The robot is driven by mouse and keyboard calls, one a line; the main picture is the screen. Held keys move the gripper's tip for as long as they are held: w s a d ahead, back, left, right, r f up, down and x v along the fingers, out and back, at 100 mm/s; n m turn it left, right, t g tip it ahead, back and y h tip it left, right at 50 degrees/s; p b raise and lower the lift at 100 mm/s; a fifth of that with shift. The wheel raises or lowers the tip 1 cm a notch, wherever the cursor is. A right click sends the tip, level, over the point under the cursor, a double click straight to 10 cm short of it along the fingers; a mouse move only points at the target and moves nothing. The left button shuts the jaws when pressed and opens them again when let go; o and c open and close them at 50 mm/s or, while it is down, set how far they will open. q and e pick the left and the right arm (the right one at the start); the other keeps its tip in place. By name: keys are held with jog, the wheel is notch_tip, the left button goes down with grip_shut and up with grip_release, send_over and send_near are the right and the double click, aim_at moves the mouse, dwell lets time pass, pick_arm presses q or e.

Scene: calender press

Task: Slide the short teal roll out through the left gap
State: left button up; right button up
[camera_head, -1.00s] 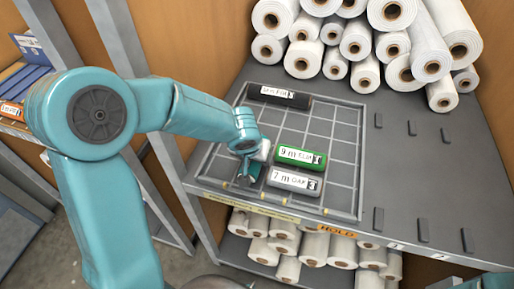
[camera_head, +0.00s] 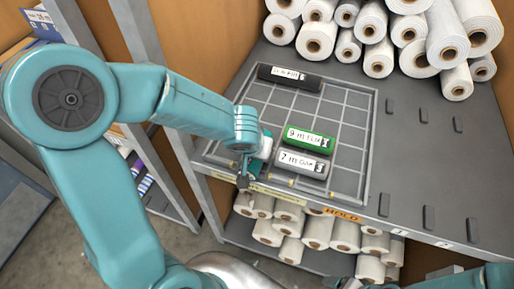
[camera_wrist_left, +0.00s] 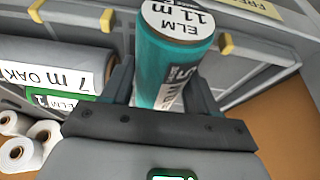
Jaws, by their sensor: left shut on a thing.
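The teal roll (camera_wrist_left: 172,65), its end marked "ELM 11 m", stands out between the fingers of my left gripper (camera_wrist_left: 160,95) in the left wrist view. In the head view a teal part of it (camera_head: 266,147) shows beside the gripper (camera_head: 246,170), at the front edge of the gridded tray (camera_head: 345,185). My left gripper is shut on it. In the wrist view its end lies between two yellow tabs (camera_wrist_left: 118,22) (camera_wrist_left: 226,43) on the front rail. How far it is through the gap is unclear. My right gripper is out of view.
The green-wrapped 9 m roll (camera_head: 311,137) and grey 7 m oak roll (camera_head: 303,163) lie right of the gripper. A dark roll (camera_head: 289,77) lies at the back of the tray. White rolls (camera_head: 380,40) are stacked behind. The tray's right side is clear.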

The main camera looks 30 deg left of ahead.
pick_arm(q)
jog(key=shift+s+d, duration=0.15)
jog(key=shift+s, duration=0.4)
jog(key=o, duration=1.2)
jog(key=shift+w, duration=0.1)
jog(key=p+v, duration=0.2)
jog(key=v, duration=1.4)
jog(key=shift+r+p, duration=0.25)
jog(key=shift+p, duration=0.05)
jog(key=shift+s, duration=0.2)
